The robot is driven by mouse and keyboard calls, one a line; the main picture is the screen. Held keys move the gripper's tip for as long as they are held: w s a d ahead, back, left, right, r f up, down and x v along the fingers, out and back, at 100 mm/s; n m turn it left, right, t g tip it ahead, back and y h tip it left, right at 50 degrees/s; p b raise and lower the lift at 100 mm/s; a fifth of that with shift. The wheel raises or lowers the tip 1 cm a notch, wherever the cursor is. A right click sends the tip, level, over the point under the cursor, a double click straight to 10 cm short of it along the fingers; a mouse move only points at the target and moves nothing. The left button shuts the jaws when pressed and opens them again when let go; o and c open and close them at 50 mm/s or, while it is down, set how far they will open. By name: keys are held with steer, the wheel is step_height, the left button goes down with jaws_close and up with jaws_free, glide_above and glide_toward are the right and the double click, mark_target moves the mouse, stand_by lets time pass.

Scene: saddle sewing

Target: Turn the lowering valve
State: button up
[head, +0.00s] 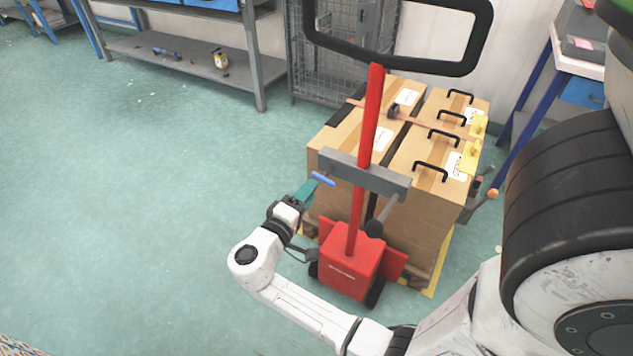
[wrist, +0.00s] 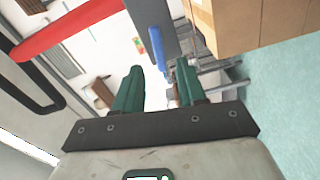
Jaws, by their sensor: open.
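A red pallet jack (head: 352,265) stands in front of the boxes, with a red column and a grey crossbar (head: 372,177). A short blue lever (head: 323,179) sticks out from the crossbar's left end; a black knob (head: 374,228) hangs below its right part. I cannot tell for sure which is the lowering valve. My gripper (head: 307,189) has teal fingers and is open and empty, just left of and below the blue lever. In the wrist view the blue lever (wrist: 157,48) appears in the gap between the fingertips (wrist: 157,72), seemingly ahead of them; touching cannot be told.
The jack's black loop handle (head: 480,40) rises above the crossbar. Strapped cardboard boxes (head: 425,215) with black handles stand behind on a pallet. A grey shelf (head: 190,65) and a wire cage (head: 340,60) line the back. The green floor to the left is clear.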

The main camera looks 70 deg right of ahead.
steer(key=shift+v, duration=2.15)
steer(key=s+a+f+t+y, duration=0.2)
steer(key=s+a+f+y, duration=0.2)
steer(key=s+f+y, duration=0.4)
steer(key=s+a+f+n+t+y, duration=0.1)
steer(key=a+f+n+t+y, duration=0.2)
steer(key=a+y, duration=0.85)
step_height(320, 180, up, 17)
steer(key=a+n+h+p, duration=0.1)
steer(key=a+h+p, duration=0.1)
steer(key=p, duration=1.4)
steer(key=shift+s+a, duration=0.25)
